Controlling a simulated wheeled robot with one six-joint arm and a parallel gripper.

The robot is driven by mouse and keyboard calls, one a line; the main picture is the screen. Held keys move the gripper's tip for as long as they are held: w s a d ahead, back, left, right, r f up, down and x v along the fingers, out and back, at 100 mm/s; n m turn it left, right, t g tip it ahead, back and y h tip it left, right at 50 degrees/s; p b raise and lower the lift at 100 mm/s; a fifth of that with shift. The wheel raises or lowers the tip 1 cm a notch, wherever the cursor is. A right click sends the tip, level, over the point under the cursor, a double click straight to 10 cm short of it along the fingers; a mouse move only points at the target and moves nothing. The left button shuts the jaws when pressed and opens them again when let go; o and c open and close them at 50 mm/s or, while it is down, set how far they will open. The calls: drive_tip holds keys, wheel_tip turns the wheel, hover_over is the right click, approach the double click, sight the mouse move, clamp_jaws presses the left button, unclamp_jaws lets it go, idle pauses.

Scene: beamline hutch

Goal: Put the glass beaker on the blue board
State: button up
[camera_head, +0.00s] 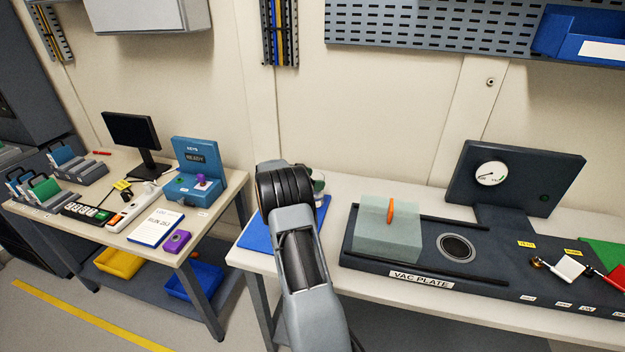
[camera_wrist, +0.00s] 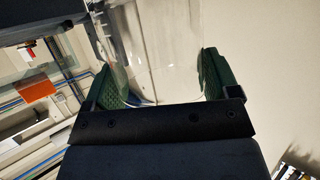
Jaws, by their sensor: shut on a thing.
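The blue board (camera_head: 257,238) lies on the left end of the white bench, partly covered by my arm. In the wrist view the clear glass beaker (camera_wrist: 160,55) shows between the two green finger pads of my gripper (camera_wrist: 161,80). My gripper is shut on it. In the head view my arm reaches over the board and hides most of the gripper; only a small part of the gripper end (camera_head: 319,182) shows beside the arm, above the board's far side. I cannot tell whether the beaker touches the board.
Just right of the board stands the vac plate (camera_head: 350,240) with a translucent block (camera_head: 385,240) and its orange handle (camera_head: 390,211). A gauge panel (camera_head: 515,178) stands behind.

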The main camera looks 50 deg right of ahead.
drive_tip(key=o, duration=1.2)
drive_tip(key=shift+f, duration=0.1)
drive_tip(key=shift+o, duration=0.2)
